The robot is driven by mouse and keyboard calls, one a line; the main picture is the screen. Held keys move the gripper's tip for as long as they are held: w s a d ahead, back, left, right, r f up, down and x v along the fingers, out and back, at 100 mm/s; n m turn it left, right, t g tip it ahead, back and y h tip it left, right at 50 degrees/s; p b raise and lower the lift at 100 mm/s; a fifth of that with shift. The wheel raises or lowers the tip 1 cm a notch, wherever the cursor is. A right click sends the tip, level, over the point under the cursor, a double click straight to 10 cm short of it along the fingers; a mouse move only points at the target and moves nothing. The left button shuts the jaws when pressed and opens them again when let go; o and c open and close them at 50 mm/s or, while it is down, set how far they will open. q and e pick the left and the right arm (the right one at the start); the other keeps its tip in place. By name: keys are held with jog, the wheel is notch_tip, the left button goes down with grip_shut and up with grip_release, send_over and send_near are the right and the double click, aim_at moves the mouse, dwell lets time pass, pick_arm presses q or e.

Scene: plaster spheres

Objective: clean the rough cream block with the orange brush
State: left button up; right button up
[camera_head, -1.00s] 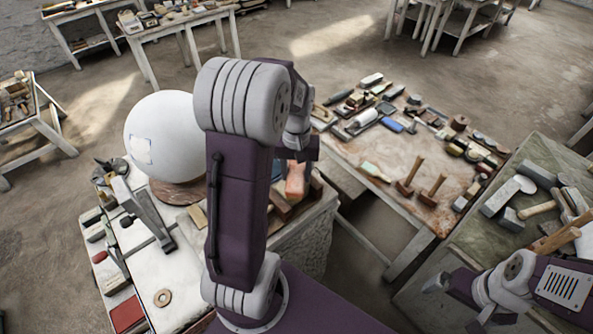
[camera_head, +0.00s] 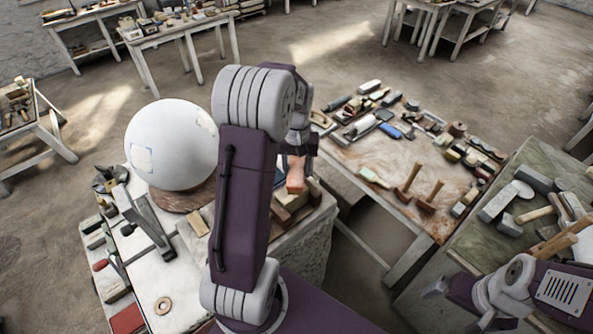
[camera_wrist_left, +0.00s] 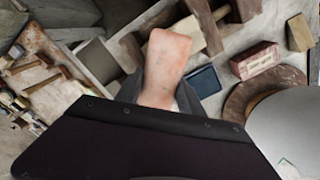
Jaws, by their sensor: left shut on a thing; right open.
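My left gripper (camera_head: 298,153) is shut on an orange-pink piece (camera_head: 296,175), which looks like the orange brush. In the left wrist view, this piece (camera_wrist_left: 165,60) sticks out beyond my left gripper (camera_wrist_left: 160,92); no bristles can be made out. A small cream block (camera_head: 197,223) lies on the pale worktop near the sphere's base. A cream block also shows in the left wrist view (camera_wrist_left: 300,33), beside a reddish brick (camera_wrist_left: 255,60), apart from the held piece. My right gripper (camera_head: 455,305) is open and empty at the lower right.
A large white plaster sphere (camera_head: 170,145) stands on a brown round base (camera_head: 185,198) left of my left arm. Wooden pieces (camera_head: 292,205) lie close below the held piece. A table (camera_head: 385,165) with several tools stands to the right. My arm hides part of the worktop.

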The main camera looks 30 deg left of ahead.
aim_at(301, 178)
pick_arm(q)
jog(key=shift+s+d+r, duration=0.45)
jog(key=shift+s+r, duration=0.15)
jog(key=shift+s, duration=0.2)
jog(key=shift+s+d+r, duration=0.15)
jog(key=shift+s, duration=0.15)
jog(key=shift+d+f, duration=0.2)
jog(key=shift+d, duration=0.35)
jog(key=shift+s+d, duration=0.1)
jog(key=shift+d, duration=0.2)
jog(key=shift+s+d, duration=0.1)
jog(key=shift+f+b, duration=0.15)
jog(key=shift+b, duration=0.15)
